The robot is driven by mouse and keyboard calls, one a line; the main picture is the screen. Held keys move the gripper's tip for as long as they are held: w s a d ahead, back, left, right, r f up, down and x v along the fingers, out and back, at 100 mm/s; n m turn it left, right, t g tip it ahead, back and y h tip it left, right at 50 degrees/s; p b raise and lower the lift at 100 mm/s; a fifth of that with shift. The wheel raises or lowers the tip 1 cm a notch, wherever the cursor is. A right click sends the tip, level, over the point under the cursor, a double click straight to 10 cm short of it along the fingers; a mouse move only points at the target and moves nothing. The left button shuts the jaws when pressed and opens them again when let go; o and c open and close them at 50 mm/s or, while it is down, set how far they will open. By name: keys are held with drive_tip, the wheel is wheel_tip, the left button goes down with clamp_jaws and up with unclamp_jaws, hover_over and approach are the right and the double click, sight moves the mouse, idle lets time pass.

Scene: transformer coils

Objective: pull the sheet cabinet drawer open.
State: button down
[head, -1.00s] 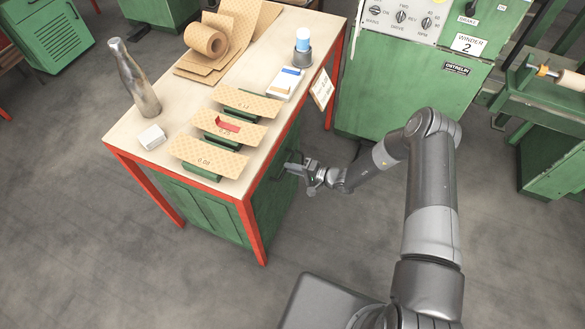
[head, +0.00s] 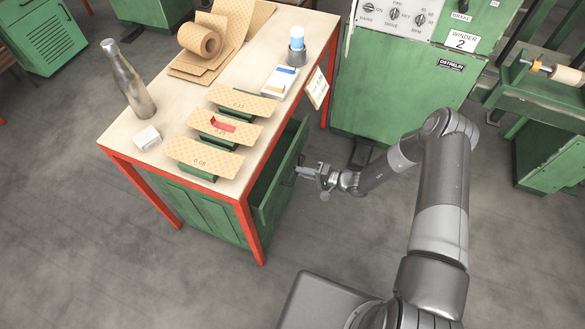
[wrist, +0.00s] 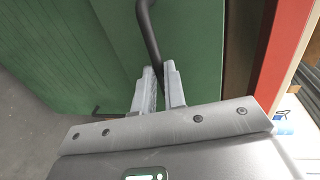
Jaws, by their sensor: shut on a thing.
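The sheet cabinet is green and stands under the red-framed table. Its drawer (head: 276,185) is pulled part way out on the right side, with a dark gap between its front and the cabinet. My gripper (head: 303,171) is at the drawer front, shut on the dark bar handle. In the wrist view the two grey fingers (wrist: 158,88) close around the lower part of the handle (wrist: 148,30), against the green drawer front (wrist: 75,50). The inside of the drawer is mostly hidden by the tabletop and the drawer front.
The tabletop (head: 172,114) holds a metal bottle (head: 130,80), a paper roll (head: 200,40), several labelled sheets on green holders and a white box (head: 147,138). The winder machine (head: 400,85) stands behind. The floor (head: 345,225) right of the drawer is clear.

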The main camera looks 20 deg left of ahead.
drive_tip(key=f+v, duration=0.2)
drive_tip(key=v, duration=1)
drive_tip(key=d+f+v, duration=0.1)
drive_tip(key=f+v, duration=0.2)
drive_tip(key=v, duration=1)
drive_tip(key=shift+d, duration=0.2)
drive_tip(key=shift+f, duration=0.15)
drive_tip(key=c, duration=1.5)
unclamp_jaws()
drive_tip(key=v, duration=1.1)
